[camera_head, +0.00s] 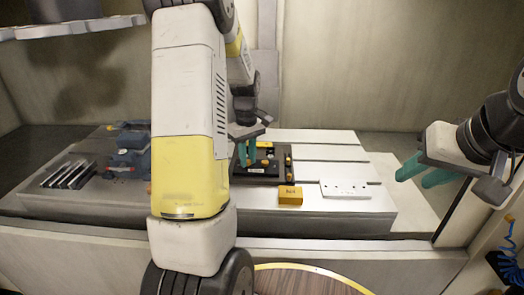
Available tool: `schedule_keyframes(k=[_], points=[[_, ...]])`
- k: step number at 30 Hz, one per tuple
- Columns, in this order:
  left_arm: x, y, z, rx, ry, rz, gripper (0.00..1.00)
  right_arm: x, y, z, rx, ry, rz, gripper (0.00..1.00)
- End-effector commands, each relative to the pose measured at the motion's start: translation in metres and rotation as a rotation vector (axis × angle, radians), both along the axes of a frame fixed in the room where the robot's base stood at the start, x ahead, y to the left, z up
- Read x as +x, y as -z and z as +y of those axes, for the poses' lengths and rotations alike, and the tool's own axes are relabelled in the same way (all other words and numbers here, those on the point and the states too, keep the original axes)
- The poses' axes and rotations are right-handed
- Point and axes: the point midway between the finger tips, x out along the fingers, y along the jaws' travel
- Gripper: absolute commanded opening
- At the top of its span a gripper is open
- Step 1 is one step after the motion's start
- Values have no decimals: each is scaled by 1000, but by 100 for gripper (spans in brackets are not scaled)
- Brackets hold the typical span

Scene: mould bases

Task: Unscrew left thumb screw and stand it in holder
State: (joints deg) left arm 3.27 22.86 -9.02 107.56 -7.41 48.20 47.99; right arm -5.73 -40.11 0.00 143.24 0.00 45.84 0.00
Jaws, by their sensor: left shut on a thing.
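My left gripper (247,156) points down at the left part of a dark mould base (262,174), its teal fingers close together. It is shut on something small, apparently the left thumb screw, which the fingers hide. Small yellow-orange knobs (288,160) show at the base's right edge. A white plate with small dark holes (345,188) lies to the right; I cannot tell if it is the holder. My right gripper (408,176) is open and empty, with its teal fingers apart, at the right end of the table.
An orange labelled block (290,195) sits in front of the mould base. A blue-grey vise-like tool (130,150) and several dark bars (68,175) lie at the left of the slotted table (325,152). My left arm hides the table's middle left.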

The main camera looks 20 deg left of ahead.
Motion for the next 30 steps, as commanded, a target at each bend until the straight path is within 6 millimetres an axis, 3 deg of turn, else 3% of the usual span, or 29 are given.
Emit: schedule_keyframes(k=[7, 19, 30], points=[[0, 0, 0, 1, -93, -1, 0, 0, 0, 0, 0, 0, 0, 36], [1, 0, -1, 1, -729, -1, 0, 0, 0, 0, 0, 0, 0, 36], [0, 0, 0, 0, -793, 0, 0, 0, 0, 0, 0, 0, 0, 36]])
